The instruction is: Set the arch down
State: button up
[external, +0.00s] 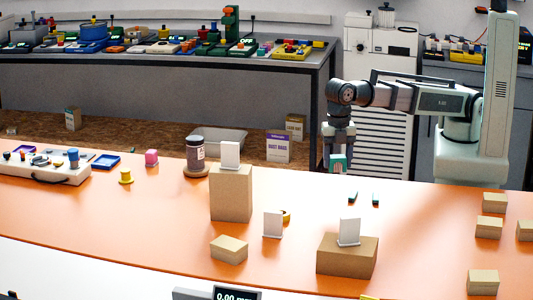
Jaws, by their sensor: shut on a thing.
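Two small dark green pieces, one on the left (353,197) and one on the right (376,198), stand on the table to the right of and nearer than the arch.
A tall cardboard box (231,195) and a low one (347,257) each carry a white card. Another white card (272,224) stands between them. A dark jar (195,154) is at the back. Several small boxes lie at the right. Orange surface around the green pieces is clear.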

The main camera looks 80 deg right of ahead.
jog(key=s+a+m, duration=0.2)
jog(key=s+a, duration=0.4)
jog(key=a, duration=0.3)
jog(key=s+a+m, duration=0.2)
jog(key=s+a, duration=0.3)
jog(key=a, duration=0.3)
jog(key=shift+a+f, duration=0.1)
jog(key=shift+f, duration=4.7)
jog(key=shift+f, duration=0.15)
jog(key=o, duration=1.1)
jog(key=shift+c, duration=0.2)
notch_tip(320, 180, up, 12)
jog(key=shift+r, duration=0.2)
